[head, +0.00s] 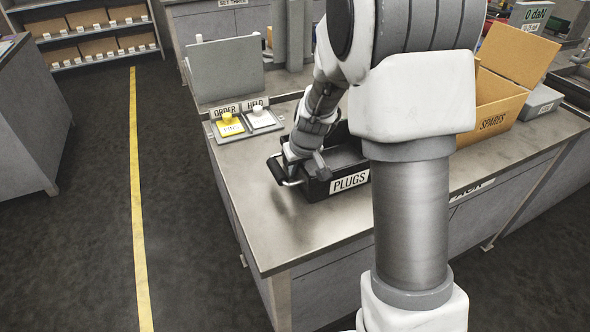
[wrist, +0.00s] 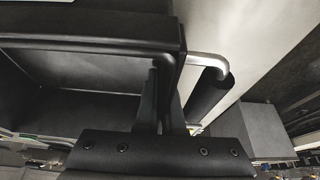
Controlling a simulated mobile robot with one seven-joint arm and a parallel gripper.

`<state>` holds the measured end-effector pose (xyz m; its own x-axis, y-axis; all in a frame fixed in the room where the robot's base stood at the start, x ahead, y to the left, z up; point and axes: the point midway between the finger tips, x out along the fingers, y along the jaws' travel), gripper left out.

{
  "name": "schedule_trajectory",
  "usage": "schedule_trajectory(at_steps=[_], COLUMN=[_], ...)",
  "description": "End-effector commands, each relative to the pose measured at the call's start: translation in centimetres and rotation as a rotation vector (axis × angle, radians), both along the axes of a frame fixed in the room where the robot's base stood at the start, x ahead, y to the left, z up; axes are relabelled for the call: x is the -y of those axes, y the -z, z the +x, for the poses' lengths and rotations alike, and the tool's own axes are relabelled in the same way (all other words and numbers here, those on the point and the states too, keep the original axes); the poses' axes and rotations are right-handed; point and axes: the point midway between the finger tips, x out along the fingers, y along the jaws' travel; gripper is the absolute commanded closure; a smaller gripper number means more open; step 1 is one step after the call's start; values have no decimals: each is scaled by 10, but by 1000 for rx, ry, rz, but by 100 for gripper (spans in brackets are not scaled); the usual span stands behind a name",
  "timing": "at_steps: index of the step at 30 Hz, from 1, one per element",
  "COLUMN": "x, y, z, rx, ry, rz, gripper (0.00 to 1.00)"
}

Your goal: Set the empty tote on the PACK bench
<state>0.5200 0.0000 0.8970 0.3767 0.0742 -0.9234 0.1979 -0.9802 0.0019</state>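The black tote (head: 316,189), labelled PLUGS, is upright at the bench top, partly hidden behind my arm. It has a metal side handle with a dark grip (head: 275,168). In the wrist view the visible part of the tote's inside (wrist: 85,65) looks empty. My gripper (head: 313,168) is at the tote's left end. Its two fingers (wrist: 162,85) sit close together on either side of the end wall, beside the handle, and look shut on that wall. The PACK bench (head: 290,238) has its sign partly hidden by my arm. I cannot tell whether the tote's base touches the bench.
A SPARES cardboard box (head: 494,112) is at the right. Bare bench top lies left and in front of the tote. A yellow floor line (head: 137,200) runs along the aisle.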

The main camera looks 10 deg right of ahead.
Motion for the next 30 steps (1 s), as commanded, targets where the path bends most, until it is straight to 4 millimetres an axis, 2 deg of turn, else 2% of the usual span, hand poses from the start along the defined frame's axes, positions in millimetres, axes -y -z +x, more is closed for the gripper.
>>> schedule_trajectory(at_steps=[15,16,21,30], x=[0,1,0,0], y=[5,5,5,7], z=[2,2,1,-1], rx=[6,6,3,-4], ry=[-1,-1,-1,1], rz=[-1,-1,-1,0], gripper=[100,90,60,60])
